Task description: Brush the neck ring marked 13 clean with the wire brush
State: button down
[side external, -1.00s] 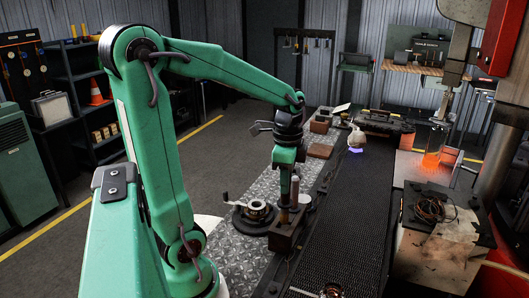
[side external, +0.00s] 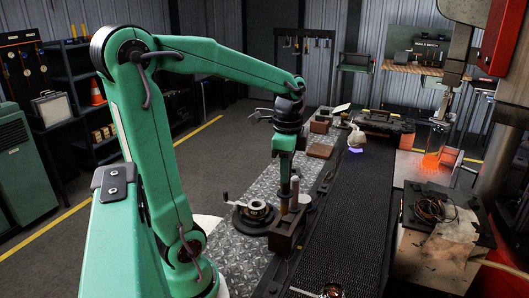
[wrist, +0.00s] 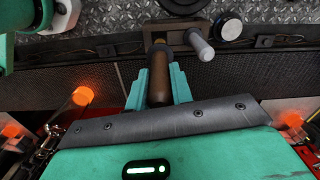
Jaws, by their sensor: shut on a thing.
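My gripper (side external: 285,185) points down over a brown holder block (side external: 286,236) at the edge of the treadplate. In the wrist view its green fingers (wrist: 159,84) are shut on a brown cylindrical handle (wrist: 158,76), which looks like the wire brush's. The bristles are hidden, and I cannot tell whether the brush is clear of the block. A second tool with a pale grey handle (wrist: 199,43) stands beside it in the block. A metallic neck ring (side external: 257,209) sits on a dark round stand left of the block. No number is readable on it.
A dark conveyor belt (side external: 345,220) runs along the right of the treadplate (side external: 262,182). A white jug-like object (side external: 356,136) stands farther back. A glowing orange piece (side external: 430,160) is at the right. A worktop with coiled wire (side external: 432,208) stands at the front right.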

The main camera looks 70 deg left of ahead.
jog(key=shift+a+r, duration=0.1)
jog(key=shift+a, duration=0.55)
jog(key=s+a+r, duration=0.1)
jog(key=s+a, duration=0.1)
jog(key=a, duration=0.4)
jog(key=s+a+r, duration=0.1)
jog(key=s+a, duration=0.1)
jog(key=a, duration=0.5)
jog(key=shift+s+a+r, duration=0.25)
jog(key=shift+s, duration=0.15)
